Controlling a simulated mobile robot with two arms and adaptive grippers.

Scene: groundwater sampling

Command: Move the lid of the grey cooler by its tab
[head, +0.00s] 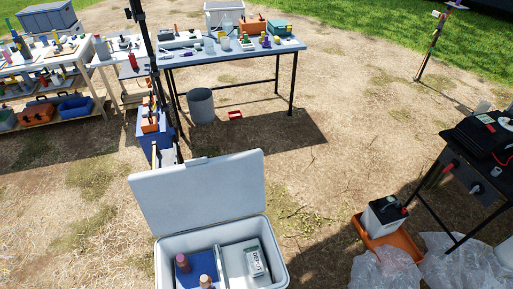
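A pale grey cooler (276,243) stands on the ground at the bottom centre of the head view, and its lower part is cut off by the frame edge. Its lid (205,196) is open and stands up, leaning back from the far rim. A small tab (196,161) shows at the lid's top edge, left of the middle. Inside the cooler are a bottle with a purple-red cap (182,262), a second bottle with a pale top (205,282), and a grey box with a white label (256,261). Neither of my grippers is in view.
A blue-grey table (220,58) with sampling items stands behind, with a grey bucket (201,106) below. A dark table (484,158) stands at right, near a battery (384,217) in an orange tray (402,241) and clear plastic bags (455,268). Ground around the lid is mostly open.

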